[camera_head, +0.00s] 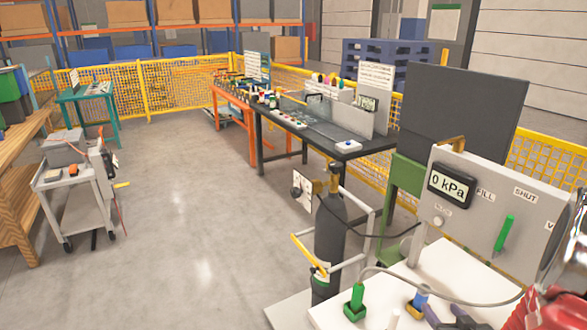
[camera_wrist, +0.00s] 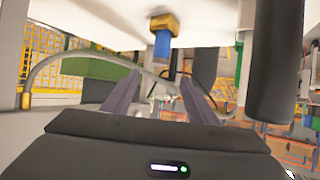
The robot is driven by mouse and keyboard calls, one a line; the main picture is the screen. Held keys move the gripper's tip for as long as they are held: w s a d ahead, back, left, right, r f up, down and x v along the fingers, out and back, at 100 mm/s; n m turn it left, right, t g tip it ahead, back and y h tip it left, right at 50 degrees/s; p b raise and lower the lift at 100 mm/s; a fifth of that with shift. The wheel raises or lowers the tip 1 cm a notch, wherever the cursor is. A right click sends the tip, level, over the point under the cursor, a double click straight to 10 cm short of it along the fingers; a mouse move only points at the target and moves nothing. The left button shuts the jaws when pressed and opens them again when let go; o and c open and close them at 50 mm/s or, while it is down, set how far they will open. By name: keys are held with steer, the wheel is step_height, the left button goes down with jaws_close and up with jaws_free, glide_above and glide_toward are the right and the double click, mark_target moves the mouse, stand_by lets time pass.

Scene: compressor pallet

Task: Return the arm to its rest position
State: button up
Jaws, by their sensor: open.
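My gripper (camera_head: 446,312) shows at the bottom right of the head view, low over the white pallet top, with part of my red arm beside it. In the wrist view my gripper (camera_wrist: 157,97) has its two dark fingers spread apart with nothing between them. A blue fitting with a brass base (camera_wrist: 162,44) stands just beyond the fingers, apart from them. The blue fitting (camera_head: 421,297) also shows in the head view close to the fingers. The wrist picture looks upside down. Most of my arm is out of view.
A grey panel (camera_head: 470,225) reads 0 kPa and has a green lever (camera_head: 504,233). A black cylinder (camera_head: 330,235) stands in a frame left of the pallet. A hose runs from the green connector (camera_head: 355,303) along the panel's front. Open floor (camera_head: 190,230) lies left.

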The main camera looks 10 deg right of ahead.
steer(key=w+a+r+n+g, duration=0.15)
steer(key=a+r+g, duration=0.25)
steer(key=a+r, duration=0.9)
steer(key=s+a+r+n+g+y, duration=0.1)
steer(key=s+a+r, duration=0.2)
steer(key=s+a, duration=0.3)
steer(key=s+a+r+g+y, duration=0.1)
steer(key=s+a+r, duration=0.3)
steer(key=a, duration=1)
steer(key=s+y, duration=0.1)
steer(key=s, duration=0.1)
steer(key=shift+s+n+g+y, duration=0.3)
steer(key=shift+s+n+g, duration=0.05)
steer(key=shift+g, duration=0.05)
steer(key=shift+c, duration=0.3)
stand_by(0.3)
